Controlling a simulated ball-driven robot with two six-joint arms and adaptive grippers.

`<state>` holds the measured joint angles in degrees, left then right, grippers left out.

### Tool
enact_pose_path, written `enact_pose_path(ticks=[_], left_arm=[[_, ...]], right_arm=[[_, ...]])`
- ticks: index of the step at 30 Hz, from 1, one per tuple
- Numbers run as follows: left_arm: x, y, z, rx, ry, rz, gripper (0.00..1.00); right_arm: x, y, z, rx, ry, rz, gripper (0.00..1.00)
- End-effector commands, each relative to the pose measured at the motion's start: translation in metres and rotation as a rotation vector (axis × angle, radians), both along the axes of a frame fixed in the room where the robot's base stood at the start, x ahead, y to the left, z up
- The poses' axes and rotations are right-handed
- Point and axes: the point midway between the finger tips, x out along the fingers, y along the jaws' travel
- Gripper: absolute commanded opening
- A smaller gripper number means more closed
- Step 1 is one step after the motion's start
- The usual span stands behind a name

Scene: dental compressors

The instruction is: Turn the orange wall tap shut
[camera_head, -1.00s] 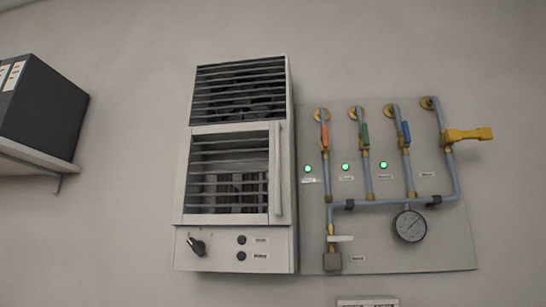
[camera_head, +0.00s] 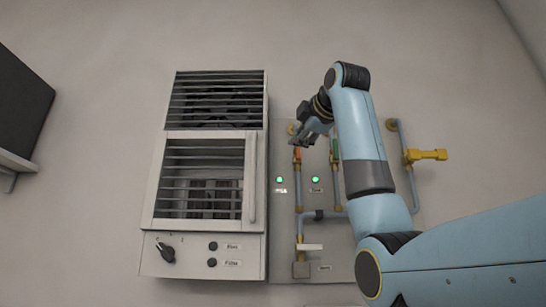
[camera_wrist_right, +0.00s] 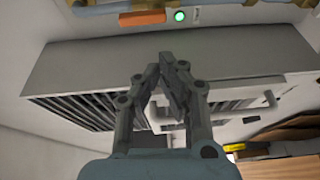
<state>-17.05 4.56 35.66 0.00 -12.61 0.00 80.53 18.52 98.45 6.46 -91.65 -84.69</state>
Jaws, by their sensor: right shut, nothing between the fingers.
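The orange tap handle (camera_head: 297,154) is on the leftmost vertical pipe of the wall panel and lies along that pipe. Its upper part is partly hidden by my right gripper (camera_head: 302,138), which is by its upper end in the head view. In the right wrist view the orange handle (camera_wrist_right: 142,17) is at the top edge, beyond the fingertips. The right gripper (camera_wrist_right: 166,60) is shut and empty, with a visible gap between it and the handle in that picture. Whether it touches the handle cannot be told. My left gripper is not in view.
A white louvred cabinet (camera_head: 203,257) stands left of the panel (camera_head: 335,264). A green-handled tap (camera_head: 335,150) is close on the right, partly behind my right arm. A yellow valve handle (camera_head: 427,155) sticks out farther right. A white lever (camera_head: 310,247) is below.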

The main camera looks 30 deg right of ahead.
Motion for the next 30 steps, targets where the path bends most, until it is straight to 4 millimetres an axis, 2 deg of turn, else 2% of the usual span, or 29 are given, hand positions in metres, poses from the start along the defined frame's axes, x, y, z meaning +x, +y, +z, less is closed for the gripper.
enact_pose_path(ticks=[1, 3, 6, 21, 25, 30], left_arm=[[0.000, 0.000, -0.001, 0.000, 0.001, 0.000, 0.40], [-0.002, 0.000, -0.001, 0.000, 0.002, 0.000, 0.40], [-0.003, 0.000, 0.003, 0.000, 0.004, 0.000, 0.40], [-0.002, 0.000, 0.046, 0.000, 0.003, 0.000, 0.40], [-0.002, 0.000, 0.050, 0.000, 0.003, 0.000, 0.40], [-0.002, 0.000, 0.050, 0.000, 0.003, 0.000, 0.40]], right_arm=[[-0.010, -0.002, 0.016, -0.021, -0.018, -0.002, 0.00], [-0.018, -0.003, 0.028, -0.043, -0.030, -0.003, 0.00], [-0.016, -0.005, 0.034, -0.052, -0.032, -0.004, 0.00], [0.063, -0.022, 0.036, -0.050, -0.032, -0.004, 0.00], [0.073, -0.024, 0.034, -0.050, -0.034, -0.004, 0.00], [0.077, -0.025, 0.033, -0.050, -0.034, -0.004, 0.00]])
